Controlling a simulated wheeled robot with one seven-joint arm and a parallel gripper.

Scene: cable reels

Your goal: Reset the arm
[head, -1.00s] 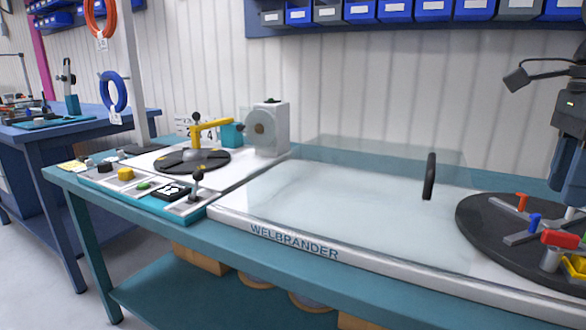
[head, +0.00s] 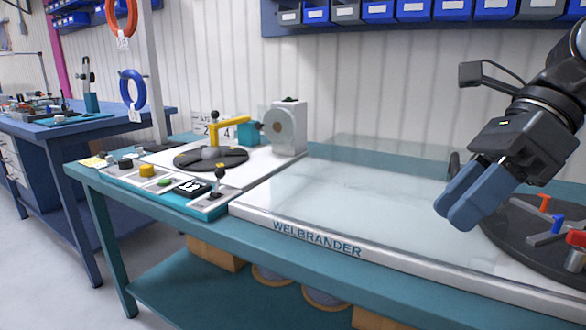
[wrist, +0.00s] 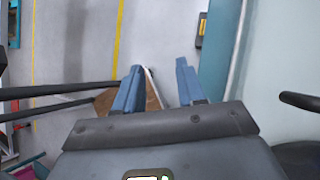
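My gripper (head: 457,207) hangs in the air at the right of the head view, over the right part of the machine bench, with its blue fingers pointing down and left. In the wrist view the two blue fingers (wrist: 158,78) stand apart with nothing between them, so it is open and empty. My arm reaches in from the right edge and hides part of the black handle and of the dark reel turntable (head: 520,232).
The WELBRANDER bench has a clear cover (head: 375,195) with a black handle (head: 453,165). At its left are a control panel (head: 155,175) and a yellow-armed turntable (head: 212,158). Blue bins (head: 415,10) hang above. A second bench (head: 50,140) stands far left. Grey floor lies in front.

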